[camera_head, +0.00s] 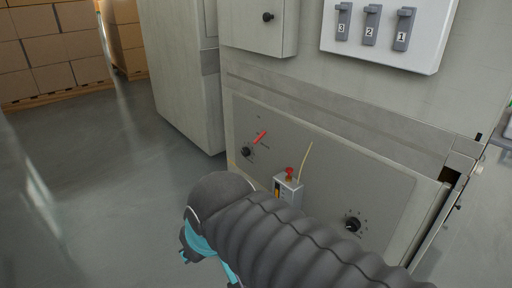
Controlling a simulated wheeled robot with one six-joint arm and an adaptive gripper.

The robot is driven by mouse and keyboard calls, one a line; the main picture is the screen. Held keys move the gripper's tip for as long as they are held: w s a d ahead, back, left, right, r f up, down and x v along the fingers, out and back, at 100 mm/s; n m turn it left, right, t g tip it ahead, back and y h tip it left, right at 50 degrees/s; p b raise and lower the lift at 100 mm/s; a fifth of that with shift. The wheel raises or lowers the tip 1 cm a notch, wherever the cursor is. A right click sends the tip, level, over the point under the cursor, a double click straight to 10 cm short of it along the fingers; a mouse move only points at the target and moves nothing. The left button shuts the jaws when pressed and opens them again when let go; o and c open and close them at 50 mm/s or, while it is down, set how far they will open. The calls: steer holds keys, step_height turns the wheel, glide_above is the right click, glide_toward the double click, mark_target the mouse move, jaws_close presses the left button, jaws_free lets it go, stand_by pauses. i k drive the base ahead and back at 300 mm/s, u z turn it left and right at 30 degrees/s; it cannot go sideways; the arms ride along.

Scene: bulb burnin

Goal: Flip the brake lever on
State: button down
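A red lever (260,137) sticks out at a slant from the upper left of the grey lower panel (330,167), just above a black knob. It is the likeliest brake lever, but no readable label confirms this. My arm, in a dark ribbed sleeve with teal parts, crosses the bottom of the view in front of the panel. My gripper's fingers do not show, so their distance from the lever cannot be told. My arm hides the panel's lower part.
A small box with a red button (289,171) and a thin pale rod (305,161) sit mid-panel. A black dial (352,224) is at right. Numbered switches (371,25) are above. Stacked cartons (50,50) stand far left; the floor (110,170) between is clear.

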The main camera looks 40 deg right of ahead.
mark_target(263, 132)
steer(key=i, duration=0.15)
steer(key=z, duration=1.7)
